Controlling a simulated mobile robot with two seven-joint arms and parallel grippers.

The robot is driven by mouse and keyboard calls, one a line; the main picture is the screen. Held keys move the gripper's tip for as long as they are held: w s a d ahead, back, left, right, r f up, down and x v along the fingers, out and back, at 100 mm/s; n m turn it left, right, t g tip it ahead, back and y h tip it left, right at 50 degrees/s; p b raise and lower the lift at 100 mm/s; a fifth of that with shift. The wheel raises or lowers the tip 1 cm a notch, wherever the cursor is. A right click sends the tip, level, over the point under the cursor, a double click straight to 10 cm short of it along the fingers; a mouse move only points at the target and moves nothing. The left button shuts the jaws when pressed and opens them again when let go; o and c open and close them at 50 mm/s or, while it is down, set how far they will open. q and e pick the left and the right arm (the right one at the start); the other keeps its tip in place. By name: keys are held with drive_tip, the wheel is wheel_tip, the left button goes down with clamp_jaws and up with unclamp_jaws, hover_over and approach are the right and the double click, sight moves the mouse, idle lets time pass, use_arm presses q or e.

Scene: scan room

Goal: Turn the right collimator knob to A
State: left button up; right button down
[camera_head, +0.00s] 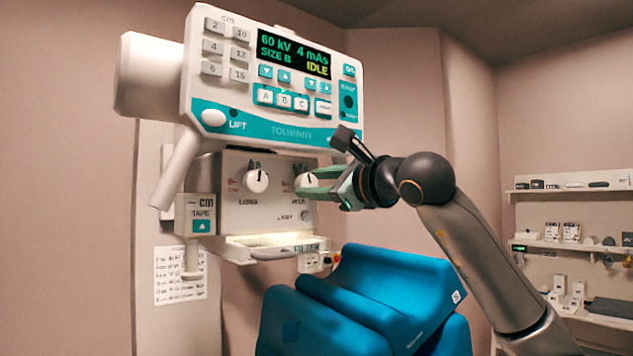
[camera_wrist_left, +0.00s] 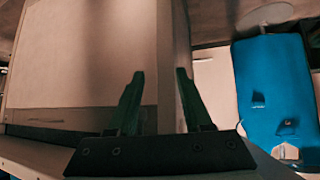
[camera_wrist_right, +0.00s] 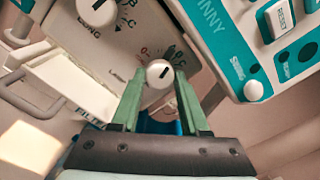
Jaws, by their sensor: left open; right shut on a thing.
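The right collimator knob (camera_head: 307,181) is a white dial with a dark pointer line, on the lower front panel of the machine. In the right wrist view the knob (camera_wrist_right: 159,73) sits between my fingertips, its pointer line slanting to the upper right; the letters around it are too small to read surely. My right gripper (camera_head: 318,181) is shut on the knob, and its green fingers hide part of it. The left collimator knob (camera_head: 255,181) is beside it, untouched. My left gripper (camera_wrist_left: 160,76) is open and empty, and is out of the head view.
Above is a control console (camera_head: 265,95) whose display reads IDLE. A lit tray ledge (camera_head: 265,245) juts out below the knobs, and a tape box (camera_head: 199,213) hangs at left. A blue padded piece (camera_head: 375,295) stands below. Shelves (camera_head: 575,245) are at far right.

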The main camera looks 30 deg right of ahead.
idle(0.3)
drive_tip(key=shift+c, duration=2)
unclamp_jaws()
drive_tip(key=shift+s, duration=0.1)
drive_tip(key=shift+s, duration=0.35)
drive_tip(key=s+b, duration=0.2)
drive_tip(key=s, duration=0.9)
drive_tip(key=shift+s+d+f+b, duration=0.15)
drive_tip(key=shift+s+d+b, duration=0.15)
drive_tip(key=shift+s+b, duration=0.05)
